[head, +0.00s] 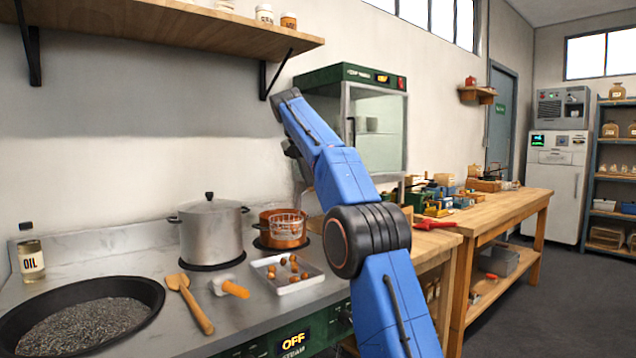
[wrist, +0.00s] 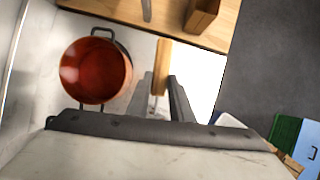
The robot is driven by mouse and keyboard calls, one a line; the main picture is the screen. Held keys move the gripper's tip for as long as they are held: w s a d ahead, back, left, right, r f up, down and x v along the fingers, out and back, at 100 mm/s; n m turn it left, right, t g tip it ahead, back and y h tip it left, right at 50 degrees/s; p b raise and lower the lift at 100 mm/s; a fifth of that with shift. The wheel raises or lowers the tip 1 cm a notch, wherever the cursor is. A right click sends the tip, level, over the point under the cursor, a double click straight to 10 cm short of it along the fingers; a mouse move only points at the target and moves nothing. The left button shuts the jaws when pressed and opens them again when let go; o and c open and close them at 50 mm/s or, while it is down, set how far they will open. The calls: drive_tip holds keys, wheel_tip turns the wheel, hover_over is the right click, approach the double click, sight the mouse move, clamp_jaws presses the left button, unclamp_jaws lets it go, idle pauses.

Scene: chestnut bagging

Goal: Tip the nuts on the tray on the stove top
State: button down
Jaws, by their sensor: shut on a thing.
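A white tray (head: 315,272) lies on the stove top (head: 240,322), with several brown nuts (head: 294,267) spread in it. A wire basket (head: 287,226) shows just above or in the mouth of a copper pot (head: 272,241); I cannot tell whether they touch, and I see no nuts in it. In the wrist view the pot (wrist: 95,70) looks empty and red inside. My gripper (wrist: 161,88) is shut on a light wooden handle (wrist: 163,60); whether it belongs to the basket is not clear. In the head view my arm mostly hides the gripper.
A lidded steel pot (head: 210,233) stands left of the copper pot. A wooden spatula (head: 192,304) and an orange-handled tool (head: 232,288) lie left of the tray. A black pan (head: 80,316) and oil bottle (head: 31,262) are far left. A wooden bench (head: 500,207) stands right.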

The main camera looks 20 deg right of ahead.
drive_tip(key=shift+s+a+r+t, duration=0.1)
drive_tip(key=shift+s+a+t, duration=0.2)
drive_tip(key=shift+s, duration=0.1)
drive_tip(key=shift+s+a+m+t+h, duration=0.9)
drive_tip(key=shift+s+a+t+h, duration=1.2)
drive_tip(key=shift+s+t, duration=3.25)
drive_tip(key=s+a+f+m+t+h, duration=0.3)
drive_tip(key=s+f+h, duration=0.4)
drive_tip(key=s+f, duration=0.3)
drive_tip(key=shift+s+a+f+m+t, duration=0.3)
drive_tip(key=shift+s+m+t, duration=0.2)
drive_tip(key=shift+s+t, duration=0.85)
drive_tip(key=shift+r, duration=0.1)
